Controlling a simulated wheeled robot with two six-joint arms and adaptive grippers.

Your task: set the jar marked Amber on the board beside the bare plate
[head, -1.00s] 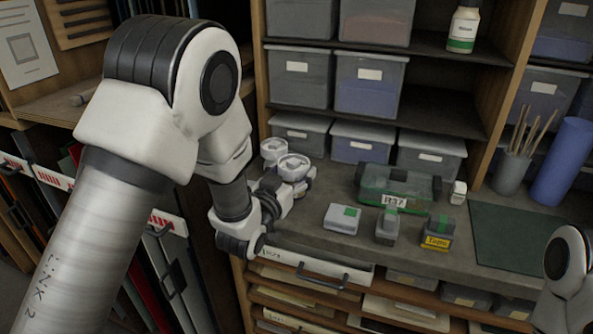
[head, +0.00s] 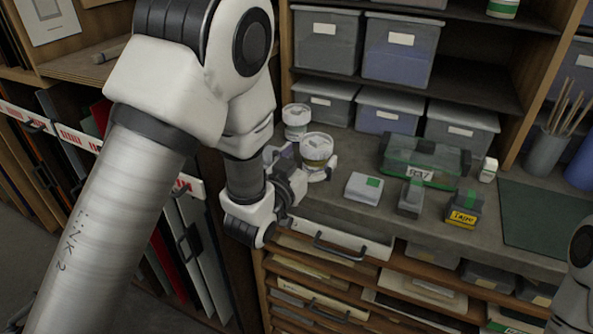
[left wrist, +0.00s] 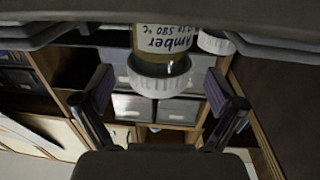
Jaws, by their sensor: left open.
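The jar marked Amber (left wrist: 160,60) shows in the left wrist view, with a white ribbed lid and blue handwriting, upside down in this picture. It is also the nearer white-lidded jar (head: 317,150) with yellowish contents in the head view, on the bench's left part. My left gripper (left wrist: 160,95) is open, its two fingers apart on either side of the lid in the wrist picture; I see no contact. In the head view the left gripper (head: 302,176) is low beside this jar. I cannot make out a bare plate or its board. My right gripper is out of view.
A second white-lidded jar (head: 296,118) stands just behind. A green-lidded case (head: 425,158), a pale box (head: 364,188), a grey block (head: 411,197) and a tape dispenser (head: 463,212) stand to the right. A dark green mat (head: 548,222) lies clear. Grey bins (head: 460,135) line the back.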

